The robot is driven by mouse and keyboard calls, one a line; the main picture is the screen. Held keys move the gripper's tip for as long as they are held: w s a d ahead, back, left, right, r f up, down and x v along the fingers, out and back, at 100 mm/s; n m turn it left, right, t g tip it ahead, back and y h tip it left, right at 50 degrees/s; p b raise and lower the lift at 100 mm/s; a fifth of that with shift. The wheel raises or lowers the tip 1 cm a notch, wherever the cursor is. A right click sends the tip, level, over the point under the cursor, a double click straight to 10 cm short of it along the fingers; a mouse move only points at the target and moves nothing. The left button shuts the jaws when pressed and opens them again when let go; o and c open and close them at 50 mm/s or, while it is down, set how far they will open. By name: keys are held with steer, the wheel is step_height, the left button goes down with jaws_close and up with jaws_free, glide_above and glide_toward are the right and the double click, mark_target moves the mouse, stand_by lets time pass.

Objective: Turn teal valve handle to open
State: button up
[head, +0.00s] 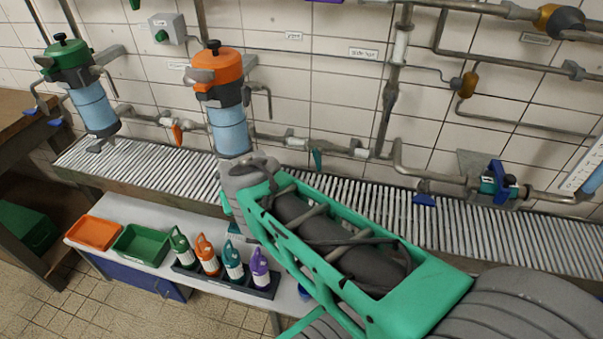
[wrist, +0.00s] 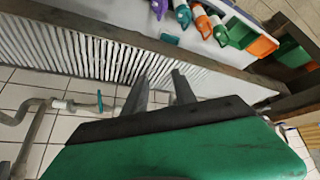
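The teal valve handle (head: 316,158) hangs from the grey wall pipe in the middle of the head view, just right of my arm's far end. It also shows in the wrist view (wrist: 99,100) as a thin teal lever on the pipe at left. My gripper (wrist: 158,92) has its two dark fingers apart with nothing between them. The handle is to the left of the fingers and apart from them. In the head view my own arm hides the fingers.
A ribbed grey ledge (head: 345,198) runs along the wall below the pipes. An orange-topped filter (head: 217,75) and an orange handle (head: 177,132) are to the left. Below, a white bench (head: 125,207) holds trays and several bottles. A blue handle (head: 424,200) is to the right.

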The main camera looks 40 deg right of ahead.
steer(key=w+d+f+m+t+h+b, duration=0.1)
steer(key=w+d+f+h+b, duration=0.1)
steer(key=d+f, duration=0.2)
steer(key=w+d+f+m+h+b, duration=0.1)
steer(key=w+d+f+b, duration=0.1)
steer(key=d+f+b, duration=0.15)
steer(key=m+t+h+b, duration=0.2)
steer(key=t+h+b, duration=0.2)
steer(key=h+b, duration=0.55)
glide_toward(317, 163)
steer(key=shift+y, duration=0.25)
steer(key=b+x, duration=0.1)
steer(key=x, duration=0.3)
steer(key=shift+d+r, duration=0.1)
steer(key=x, duration=0.7)
steer(key=shift+c, duration=0.5)
jaws_close()
